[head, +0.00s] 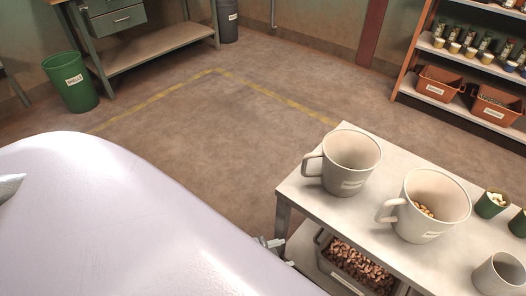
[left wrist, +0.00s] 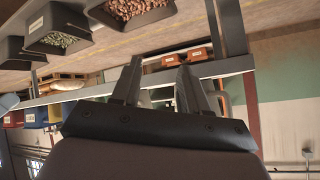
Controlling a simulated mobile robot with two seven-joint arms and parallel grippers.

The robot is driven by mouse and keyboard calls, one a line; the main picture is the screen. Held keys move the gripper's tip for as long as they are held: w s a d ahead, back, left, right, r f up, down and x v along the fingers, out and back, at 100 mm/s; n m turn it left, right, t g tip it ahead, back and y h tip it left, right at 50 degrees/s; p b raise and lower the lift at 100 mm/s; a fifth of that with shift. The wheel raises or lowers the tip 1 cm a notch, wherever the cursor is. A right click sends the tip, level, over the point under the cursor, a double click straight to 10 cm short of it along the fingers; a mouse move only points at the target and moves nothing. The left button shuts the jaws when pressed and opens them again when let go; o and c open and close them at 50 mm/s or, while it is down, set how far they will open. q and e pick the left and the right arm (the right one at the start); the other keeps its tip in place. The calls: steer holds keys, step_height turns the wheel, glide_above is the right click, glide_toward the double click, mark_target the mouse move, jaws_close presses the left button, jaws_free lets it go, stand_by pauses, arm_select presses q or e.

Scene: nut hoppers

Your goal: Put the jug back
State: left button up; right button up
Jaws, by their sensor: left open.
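A cream jug (head: 350,165) with its handle to the left stands upright on the grey table (head: 300,192) in the head view and looks empty. A second cream jug (head: 432,208), right of it, holds some brown nuts. My left gripper (head: 272,243) shows as small grey tips at the table's left edge, apart from both jugs; my arm hides the rest. In the left wrist view the left gripper (left wrist: 158,75) has its fingers apart, with nothing seen held between them. My right gripper is not seen.
A smaller cream vessel (head: 500,275) and green cups (head: 490,204) stand at the table's right. A bin of brown nuts (head: 340,283) sits below. A rack (head: 480,76) with orange bins is at the back right, a green bin (head: 72,84) at the left. The floor between is clear.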

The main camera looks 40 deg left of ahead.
arm_select(q)
steer(key=s+a+n, duration=0.1)
steer(key=a+n, duration=0.1)
steer(key=n, duration=0.1)
steer(key=s+f+n, duration=0.1)
steer(key=n, duration=0.1)
steer(key=shift+s+a+t, duration=0.3)
steer(key=shift+a, duration=0.1)
steer(key=shift+r, duration=0.1)
